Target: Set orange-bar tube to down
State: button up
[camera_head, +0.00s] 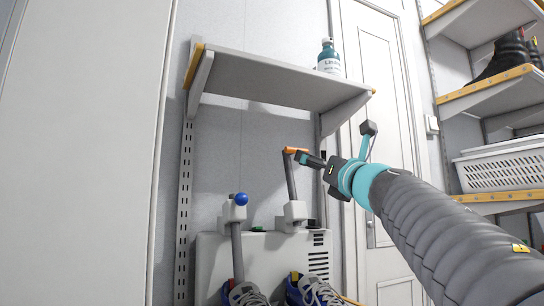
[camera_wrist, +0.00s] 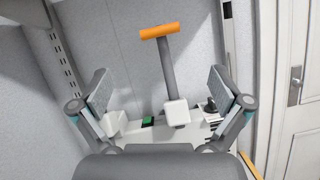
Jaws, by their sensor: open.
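The orange-bar tube (camera_head: 291,180) stands up from a white pivot block (camera_head: 293,212) on a white box, with its orange bar (camera_head: 294,150) across the top. In the wrist view the tube (camera_wrist: 168,70) leans slightly left and its orange bar (camera_wrist: 160,31) lies across the top, beyond my fingers. My gripper (camera_head: 310,160) is beside the bar, at its right in the head view. In the wrist view my gripper (camera_wrist: 160,90) is open, with the fingers spread either side of the tube and nothing held. Whether a finger touches the bar cannot be told.
A second tube (camera_head: 237,252) with a blue ball (camera_head: 241,199) hangs down at the left. A shelf (camera_head: 270,82) with a bottle (camera_head: 328,57) is above. Shoes (camera_head: 315,290) sit below. A door (camera_head: 375,80) and a rack with a white basket (camera_head: 500,170) are at right.

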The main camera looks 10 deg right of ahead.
notch_tip(320, 180, up, 5)
jog(key=p, duration=0.4)
send_over(293, 178)
jog(key=s, duration=0.3)
jog(key=shift+w+d+f, duration=0.2)
jog(key=shift+c, duration=0.3)
jog(key=c, duration=1.5)
jog(key=f+b, duration=0.2)
jog(key=f, duration=0.1)
jog(key=s+f+b, duration=0.1)
jog(key=f+b, duration=0.1)
jog(key=b, duration=0.1)
jog(key=s+f+b, duration=0.1)
jog(key=f+b, duration=0.2)
jog(key=shift+s+d+f, duration=0.2)
jog(key=shift+d+f, duration=0.15)
jog(key=shift+d, duration=0.05)
jog(key=o, duration=1.6)
jog(key=shift+c, duration=0.2)
jog(key=shift+s, duration=0.1)
